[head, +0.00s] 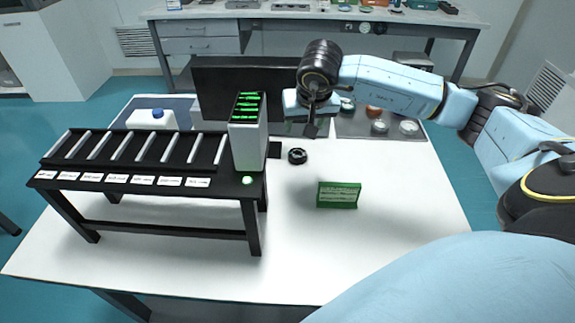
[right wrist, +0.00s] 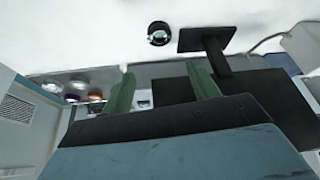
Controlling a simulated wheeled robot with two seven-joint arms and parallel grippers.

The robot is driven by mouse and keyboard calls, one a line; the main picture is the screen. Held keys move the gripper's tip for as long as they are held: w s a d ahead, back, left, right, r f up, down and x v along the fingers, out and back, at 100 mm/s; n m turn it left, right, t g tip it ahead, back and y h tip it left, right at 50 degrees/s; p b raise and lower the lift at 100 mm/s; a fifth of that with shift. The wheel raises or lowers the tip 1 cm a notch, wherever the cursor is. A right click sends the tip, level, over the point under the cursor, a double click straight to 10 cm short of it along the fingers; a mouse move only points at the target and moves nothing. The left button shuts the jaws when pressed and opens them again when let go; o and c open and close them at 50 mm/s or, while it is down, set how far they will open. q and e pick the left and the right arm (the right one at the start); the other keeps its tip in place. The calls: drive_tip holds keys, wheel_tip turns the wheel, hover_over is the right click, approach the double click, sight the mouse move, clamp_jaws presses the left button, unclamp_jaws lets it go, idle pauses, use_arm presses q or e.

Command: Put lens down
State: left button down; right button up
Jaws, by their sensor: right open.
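The lens, a small black ring (head: 298,156), lies on the white table just right of the black rack. It also shows in the right wrist view as a dark ring (right wrist: 160,33) on the white surface, apart from my fingers. My right gripper (head: 310,129) is above the table, behind the lens in the head view, in front of the dark monitor. In the right wrist view its two green fingers (right wrist: 163,88) are spread apart with nothing held between them. My left gripper is not in view.
A black rack (head: 120,150) with a white, green-topped box (head: 248,140) stands on the left of the table. A green card (head: 338,195) stands on the table in front of the lens. The monitor (head: 235,80) stands behind. The table's front right is clear.

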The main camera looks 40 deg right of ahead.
drive_tip(key=b+x, duration=0.1)
drive_tip(key=x, duration=0.1)
approach(297, 154)
drive_tip(key=shift+w+d+f+b, duration=0.15)
drive_tip(key=shift+w+d+f, duration=0.15)
drive_tip(key=shift+f, duration=0.25)
drive_tip(key=shift+w+d+f+b, duration=0.2)
drive_tip(key=shift+w+f, duration=0.2)
drive_tip(key=shift+f, duration=0.15)
drive_tip(key=shift+s+a+x, duration=0.1)
drive_tip(key=shift+s+x, duration=0.05)
drive_tip(key=shift+x, duration=1.3)
drive_tip(key=shift+s+a+x, duration=0.1)
drive_tip(key=shift+x, duration=1.4)
drive_tip(key=shift+f, duration=0.1)
drive_tip(key=c, duration=0.9)
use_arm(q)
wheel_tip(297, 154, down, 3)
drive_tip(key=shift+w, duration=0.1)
use_arm(e)
drive_tip(key=shift+o, duration=0.2)
